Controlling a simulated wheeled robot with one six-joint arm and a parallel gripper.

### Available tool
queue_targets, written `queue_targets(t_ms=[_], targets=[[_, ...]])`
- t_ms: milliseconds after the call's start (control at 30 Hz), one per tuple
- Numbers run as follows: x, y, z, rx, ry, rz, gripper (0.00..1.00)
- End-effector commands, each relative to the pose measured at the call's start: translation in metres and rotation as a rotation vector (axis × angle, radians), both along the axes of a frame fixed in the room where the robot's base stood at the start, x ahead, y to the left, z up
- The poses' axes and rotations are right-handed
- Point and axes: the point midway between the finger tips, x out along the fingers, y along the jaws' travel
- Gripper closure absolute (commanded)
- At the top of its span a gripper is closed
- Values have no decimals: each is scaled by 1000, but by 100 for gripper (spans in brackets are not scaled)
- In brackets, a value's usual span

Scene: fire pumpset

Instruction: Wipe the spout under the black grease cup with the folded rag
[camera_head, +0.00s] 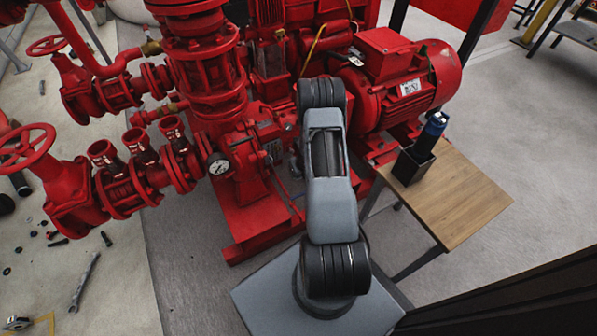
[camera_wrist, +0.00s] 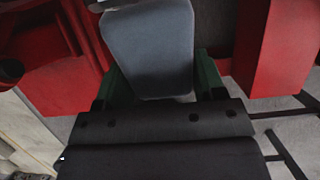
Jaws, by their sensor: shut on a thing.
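In the wrist view, my gripper (camera_wrist: 158,74) is shut on a blue-grey, smooth, flat pad with rounded corners, which looks like the folded rag (camera_wrist: 148,42). The rag sticks out beyond the green fingers, one at each side of it. It is held over red machine parts and grey floor. In the head view, my arm hides the gripper and the rag. I cannot make out the black grease cup or the spout under it in either view. Whether the rag touches anything is not clear.
The red pumpset (camera_head: 205,75) with its motor (camera_head: 405,85) fills the back. Red handwheels and a pressure gauge (camera_head: 219,167) are at left. A wooden table (camera_head: 455,195) at right holds a black box (camera_head: 413,164) with a blue-topped item. Loose tools lie on the left floor.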

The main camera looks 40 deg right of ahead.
Motion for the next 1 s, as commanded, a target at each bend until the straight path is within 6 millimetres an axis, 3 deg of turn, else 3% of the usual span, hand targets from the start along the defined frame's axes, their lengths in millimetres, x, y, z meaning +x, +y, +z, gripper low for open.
queue_targets(t_ms=[600, 1000], targets=[[-37, 5, -2, -1, -2, 1, 51], [-42, 6, 0, 0, -1, 1, 51]])
